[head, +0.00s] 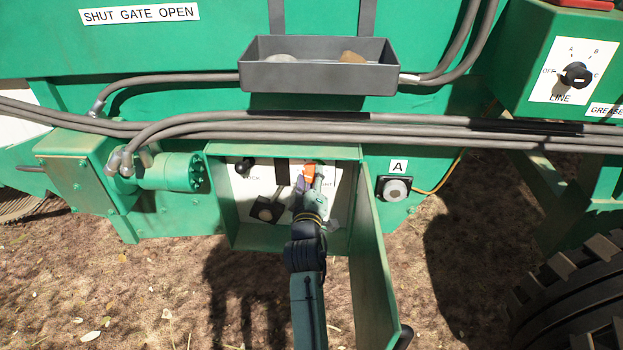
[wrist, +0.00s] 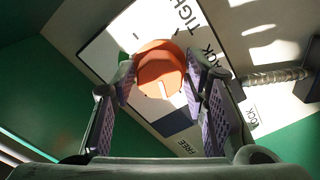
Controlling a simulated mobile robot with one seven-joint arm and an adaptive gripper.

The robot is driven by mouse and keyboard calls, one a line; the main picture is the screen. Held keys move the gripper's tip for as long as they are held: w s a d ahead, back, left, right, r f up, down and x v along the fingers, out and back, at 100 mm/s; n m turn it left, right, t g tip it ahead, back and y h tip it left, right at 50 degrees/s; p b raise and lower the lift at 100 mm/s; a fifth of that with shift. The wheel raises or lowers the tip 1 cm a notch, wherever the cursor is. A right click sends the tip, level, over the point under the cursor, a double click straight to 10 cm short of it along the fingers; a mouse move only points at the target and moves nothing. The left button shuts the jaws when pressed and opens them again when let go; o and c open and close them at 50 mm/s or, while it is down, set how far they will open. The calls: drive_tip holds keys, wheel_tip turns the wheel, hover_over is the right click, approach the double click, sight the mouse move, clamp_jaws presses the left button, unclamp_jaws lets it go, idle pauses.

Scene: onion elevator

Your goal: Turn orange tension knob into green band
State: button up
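The orange tension knob (wrist: 160,72) is round, with a white mark on its face pointing toward the lower right in the wrist view. It sits on a white panel inside the open green box and shows orange in the head view (head: 309,171). My gripper (wrist: 161,82) has its purple-padded fingers on both sides of the knob, seemingly closed against its edges. It also shows in the head view (head: 306,187). A small green patch (wrist: 123,56) shows beside the left fingertip; the rest of any green band is hidden. "TIGHT" and "FREE" are printed around the knob.
The box's open door (head: 372,255) stands right of my arm. A black-knobbed lever (head: 265,212) stands left of the gripper inside the box. Hoses (head: 300,125) run above, under a grey tray (head: 320,78) holding objects.

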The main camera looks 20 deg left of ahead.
drive_tip(key=c, duration=0.7)
drive_tip(key=shift+c, duration=0.2)
drive_tip(key=shift+f+m, duration=0.1)
drive_tip(key=shift+m, duration=0.3)
drive_tip(key=m+b, duration=0.2)
drive_tip(key=shift+m, duration=0.4)
drive_tip(key=m+b, duration=0.2)
drive_tip(key=m, duration=0.2)
drive_tip(key=m+b, duration=0.2)
drive_tip(key=m, duration=0.4)
drive_tip(key=shift+m+b, duration=0.3)
drive_tip(key=shift+m, duration=0.1)
drive_tip(key=m+b, duration=0.1)
drive_tip(key=m, duration=0.4)
drive_tip(key=shift+b, duration=0.4)
